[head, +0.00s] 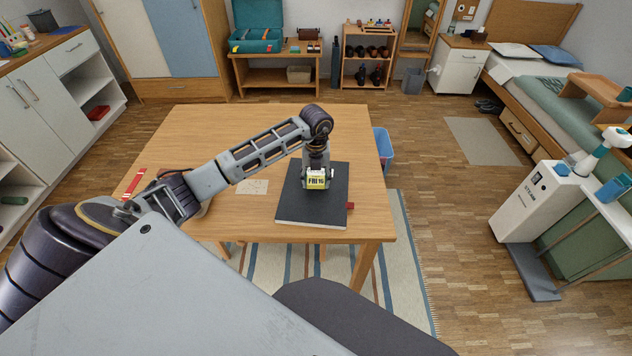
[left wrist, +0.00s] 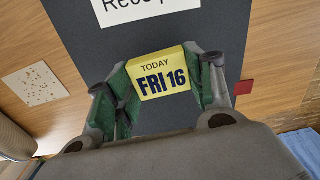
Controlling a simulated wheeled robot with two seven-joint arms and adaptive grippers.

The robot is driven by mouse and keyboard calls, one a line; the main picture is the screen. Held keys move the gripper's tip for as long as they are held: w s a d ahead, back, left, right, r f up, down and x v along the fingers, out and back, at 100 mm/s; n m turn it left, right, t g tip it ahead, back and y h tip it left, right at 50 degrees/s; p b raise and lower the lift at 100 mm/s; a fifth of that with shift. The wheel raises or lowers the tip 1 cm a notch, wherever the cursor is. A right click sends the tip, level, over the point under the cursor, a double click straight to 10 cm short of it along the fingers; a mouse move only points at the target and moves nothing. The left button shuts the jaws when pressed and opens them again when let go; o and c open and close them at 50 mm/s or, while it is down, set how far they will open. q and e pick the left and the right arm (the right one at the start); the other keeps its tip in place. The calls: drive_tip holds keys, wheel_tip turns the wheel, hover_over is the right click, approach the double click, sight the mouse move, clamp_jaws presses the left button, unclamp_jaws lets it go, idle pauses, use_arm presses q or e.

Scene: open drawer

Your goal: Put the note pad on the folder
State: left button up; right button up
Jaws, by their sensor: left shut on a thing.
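The note pad (head: 317,181) is a small yellow block with "FRI 16" on its face. My left gripper (head: 317,175) is shut on it, and in the left wrist view the pad (left wrist: 161,76) sits between the two green-padded fingers (left wrist: 162,82). The folder (head: 296,209) is dark and flat, with a pale front edge, and lies on the wooden table. The left wrist view shows the dark folder (left wrist: 90,50) with a white label beginning "Rece". The pad is over the folder; whether it touches the folder I cannot tell. My right gripper is not in view.
The table (head: 220,130) has free room behind and left of the folder. A spotted card (head: 252,187) lies left of the folder, and a red item (head: 350,205) shows at its right edge. A red-and-white strip (head: 134,183) lies at the table's left.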

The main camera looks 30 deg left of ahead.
use_arm(q)
drive_tip(key=shift+f, duration=0.9)
drive_tip(key=shift+f, duration=0.1)
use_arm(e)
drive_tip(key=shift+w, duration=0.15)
use_arm(q)
drive_tip(key=o, duration=1)
drive_tip(key=shift+c, duration=0.2)
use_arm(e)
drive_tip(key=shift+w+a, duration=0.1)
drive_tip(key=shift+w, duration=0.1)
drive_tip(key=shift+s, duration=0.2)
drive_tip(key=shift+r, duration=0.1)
